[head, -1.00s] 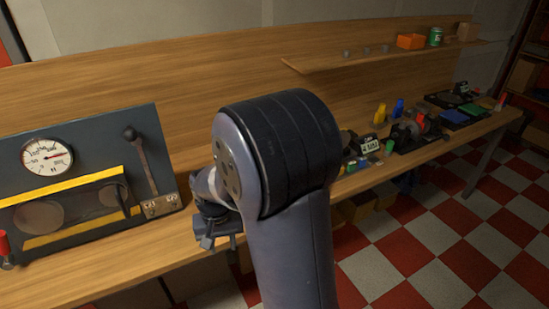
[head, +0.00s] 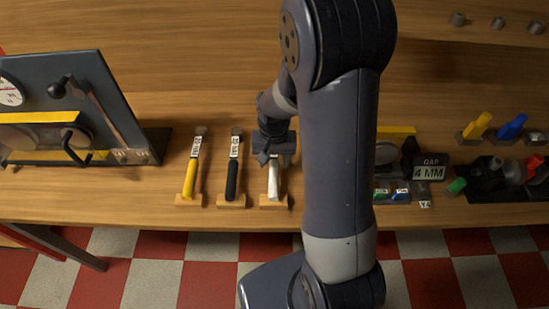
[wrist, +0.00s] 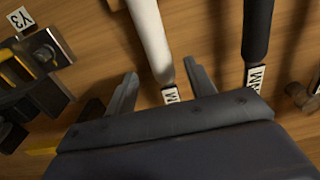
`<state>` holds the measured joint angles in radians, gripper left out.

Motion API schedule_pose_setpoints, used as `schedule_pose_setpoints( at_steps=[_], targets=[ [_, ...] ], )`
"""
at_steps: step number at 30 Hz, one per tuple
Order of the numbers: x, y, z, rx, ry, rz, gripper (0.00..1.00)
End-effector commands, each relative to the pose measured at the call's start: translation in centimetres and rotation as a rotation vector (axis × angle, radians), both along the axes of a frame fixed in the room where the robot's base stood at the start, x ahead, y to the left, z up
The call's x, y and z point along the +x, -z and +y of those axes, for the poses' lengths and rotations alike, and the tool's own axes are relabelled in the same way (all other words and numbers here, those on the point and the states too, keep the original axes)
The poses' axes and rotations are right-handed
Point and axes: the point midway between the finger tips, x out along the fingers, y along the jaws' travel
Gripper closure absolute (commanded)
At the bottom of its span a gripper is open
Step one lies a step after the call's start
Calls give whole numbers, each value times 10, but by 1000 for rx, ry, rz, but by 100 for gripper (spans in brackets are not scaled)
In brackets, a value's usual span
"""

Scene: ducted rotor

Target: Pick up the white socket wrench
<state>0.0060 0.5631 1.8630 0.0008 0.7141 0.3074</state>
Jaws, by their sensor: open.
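The white socket wrench (head: 273,183) rests on a small wooden holder on the bench, the rightmost of a row of three wrenches in the head view. Its white handle (wrist: 150,35) shows at the top of the wrist view, with a labelled shaft below it. My gripper (head: 268,158) is over the shaft end of this wrench. In the wrist view my gripper (wrist: 162,78) is open, its two fingers on either side of the white wrench and apart from it. The wrench's far end is hidden behind my gripper.
A black-handled wrench (head: 232,180) lies close to the left of the white one, and a yellow-handled wrench (head: 189,180) beyond it. A dark gauge panel (head: 110,105) stands at left. A "GAP 4 MM" display (head: 430,172) stands at right, past my arm.

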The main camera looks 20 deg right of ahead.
Motion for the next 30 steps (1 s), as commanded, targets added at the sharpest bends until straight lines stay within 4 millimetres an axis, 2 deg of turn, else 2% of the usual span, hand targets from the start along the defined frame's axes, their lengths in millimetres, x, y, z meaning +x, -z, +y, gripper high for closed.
schedule_pose_setpoints(
  at_steps=[12,21,30],
  targets=[
    [1,44,1,0,0,3,48],
    [2,48,1,-1,0,1,48],
    [2,48,1,-1,0,1,71]
  ],
)
